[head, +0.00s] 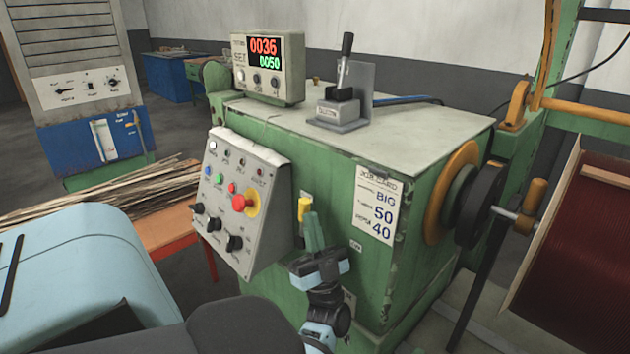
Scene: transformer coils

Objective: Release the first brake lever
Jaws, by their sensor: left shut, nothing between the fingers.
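A lever with a yellow grip (304,208) stands upright on the front face of the green winding machine (370,290), just right of the control panel. My left gripper (313,220) is in front of the machine beside this lever, fingers pointing up, shut and empty. It overlaps the lever's right side in the head view, and I cannot tell whether they touch. A second lever with a black handle (346,50) stands upright in a grey bracket on the machine's top. Which one is the first brake lever is not readable. My right gripper is not in view.
The sloped control panel (232,190) with a red emergency button (240,202) is left of my gripper. A counter box (268,68) reads 0036 over 0050. A job card (377,205) is on the front. A wheel (460,200) and a red-brown coil (590,240) are right.

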